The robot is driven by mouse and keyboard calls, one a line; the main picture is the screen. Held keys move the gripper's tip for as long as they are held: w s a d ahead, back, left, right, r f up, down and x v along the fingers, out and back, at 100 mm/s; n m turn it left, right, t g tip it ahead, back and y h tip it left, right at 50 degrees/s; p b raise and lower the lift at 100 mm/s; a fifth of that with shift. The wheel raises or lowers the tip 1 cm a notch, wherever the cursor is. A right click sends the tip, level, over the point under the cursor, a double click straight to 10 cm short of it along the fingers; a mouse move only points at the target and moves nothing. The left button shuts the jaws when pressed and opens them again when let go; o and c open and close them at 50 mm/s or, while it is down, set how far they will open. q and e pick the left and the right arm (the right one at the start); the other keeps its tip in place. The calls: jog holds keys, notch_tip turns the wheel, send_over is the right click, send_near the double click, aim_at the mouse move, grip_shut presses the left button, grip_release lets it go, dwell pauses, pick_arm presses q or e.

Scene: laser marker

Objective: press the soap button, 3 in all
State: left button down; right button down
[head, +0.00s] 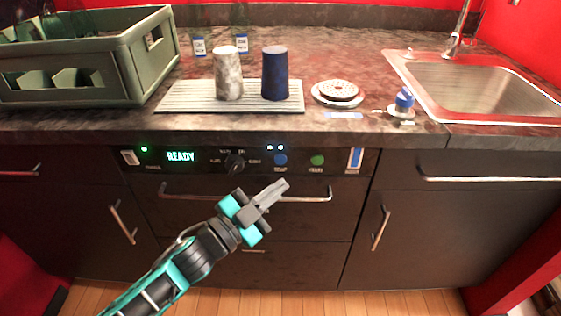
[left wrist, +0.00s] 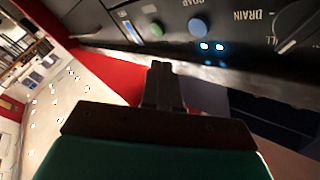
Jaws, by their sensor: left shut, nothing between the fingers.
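The blue soap button (head: 280,159) is on the dark front panel (head: 210,161) under the counter. It also shows in the left wrist view (left wrist: 198,26), beside its partly seen label. Two small indicator lights (head: 275,147) by it glow; they glow in the left wrist view (left wrist: 212,47) too. My left gripper (head: 283,185) is shut and empty. In the head view its tips appear just below the soap button, and in the left wrist view the fingers (left wrist: 161,70) point toward the panel, apart from the button. My right gripper is in neither view.
A green button (head: 317,160) sits right of the soap button, and a black knob (head: 235,163) left of it. A metal drawer handle (head: 310,197) runs below the panel near my gripper. The display (head: 181,156) reads READY. Cups, a crate and a sink are above on the counter.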

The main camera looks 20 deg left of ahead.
aim_at(281, 160)
pick_arm(q)
jog(key=w, duration=0.2)
jog(key=w+a, duration=0.1)
jog(key=w, duration=0.1)
jog(key=shift+w+a, duration=0.15)
jog(key=shift+w, duration=0.1)
jog(key=shift+w, duration=0.1)
dwell(1.8)
jog(key=shift+w+a, duration=0.15)
jog(key=shift+w, duration=0.15)
jog(key=shift+w+a, duration=0.1)
jog(key=shift+w, duration=0.25)
dwell(0.7)
jog(key=shift+s, duration=0.1)
jog(key=shift+s+d, duration=0.2)
jog(key=shift+s, duration=0.45)
